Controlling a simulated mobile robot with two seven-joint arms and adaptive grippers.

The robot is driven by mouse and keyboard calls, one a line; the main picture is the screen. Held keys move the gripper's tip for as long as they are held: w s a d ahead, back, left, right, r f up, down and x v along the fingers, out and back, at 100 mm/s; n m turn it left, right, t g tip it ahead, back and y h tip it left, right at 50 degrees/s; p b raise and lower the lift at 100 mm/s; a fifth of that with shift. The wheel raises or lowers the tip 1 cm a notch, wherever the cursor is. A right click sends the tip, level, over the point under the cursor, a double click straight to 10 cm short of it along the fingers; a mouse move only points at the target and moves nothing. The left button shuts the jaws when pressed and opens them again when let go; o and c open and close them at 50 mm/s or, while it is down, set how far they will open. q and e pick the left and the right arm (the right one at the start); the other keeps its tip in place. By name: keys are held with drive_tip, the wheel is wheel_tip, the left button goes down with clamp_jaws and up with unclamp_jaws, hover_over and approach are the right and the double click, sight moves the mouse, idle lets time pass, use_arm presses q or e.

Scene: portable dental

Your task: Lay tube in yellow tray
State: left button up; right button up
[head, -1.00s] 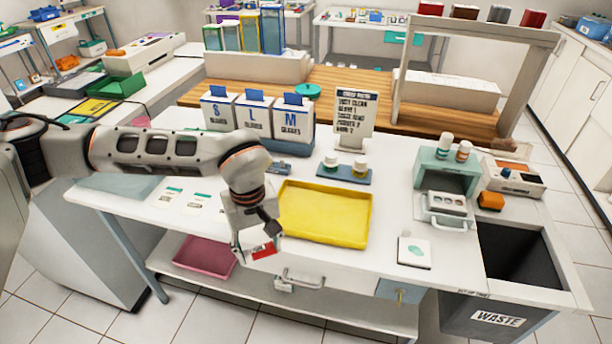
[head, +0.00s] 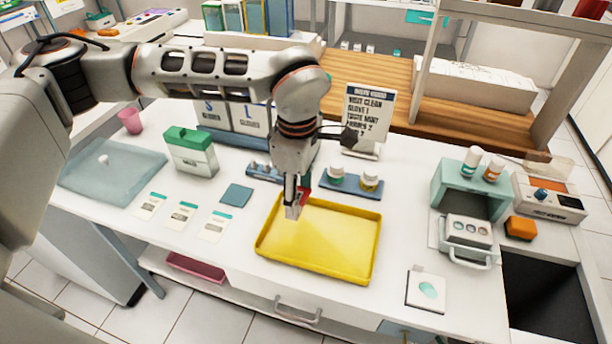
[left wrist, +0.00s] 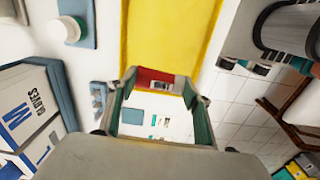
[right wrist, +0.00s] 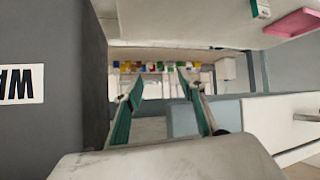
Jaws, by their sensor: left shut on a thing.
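The yellow tray (head: 335,243) lies on the white table, empty where I can see its floor. My left gripper (head: 295,207) points down over the tray's back left corner. It is shut on the tube, whose red part (head: 304,196) shows beside the fingers. In the left wrist view the red tube (left wrist: 155,77) lies across between the fingertips (left wrist: 160,88), with the yellow tray (left wrist: 170,35) behind it. The gap between tube and tray is hard to judge. My right gripper (right wrist: 160,82) is open and empty, low beside a dark grey bin.
Small jars (head: 370,182) stand on a blue holder behind the tray. A sign (head: 366,115) and glove boxes (head: 250,120) stand farther back. A green-lidded box (head: 190,152) is at left. A teal unit (head: 470,190) and waste opening (head: 545,295) are at right.

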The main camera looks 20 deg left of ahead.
use_arm(q)
drive_tip(key=shift+w, duration=0.1)
drive_tip(key=shift+s+f+b, duration=0.35)
drive_tip(key=shift+f+b, duration=0.15)
drive_tip(key=shift+f, duration=0.15)
wheel_tip(320, 180, down, 5)
drive_tip(key=b, duration=0.2)
drive_tip(key=shift+r+b, duration=0.15)
drive_tip(key=shift+b, duration=0.2)
drive_tip(key=shift+w+f+b, duration=0.15)
drive_tip(key=shift+f+b, duration=0.25)
drive_tip(key=shift+f, duration=0.7)
use_arm(e)
drive_tip(key=shift+s+d+f, duration=0.2)
drive_tip(key=shift+f, duration=0.85)
drive_tip(key=shift+s+d+f, duration=0.15)
drive_tip(key=shift+f, duration=0.85)
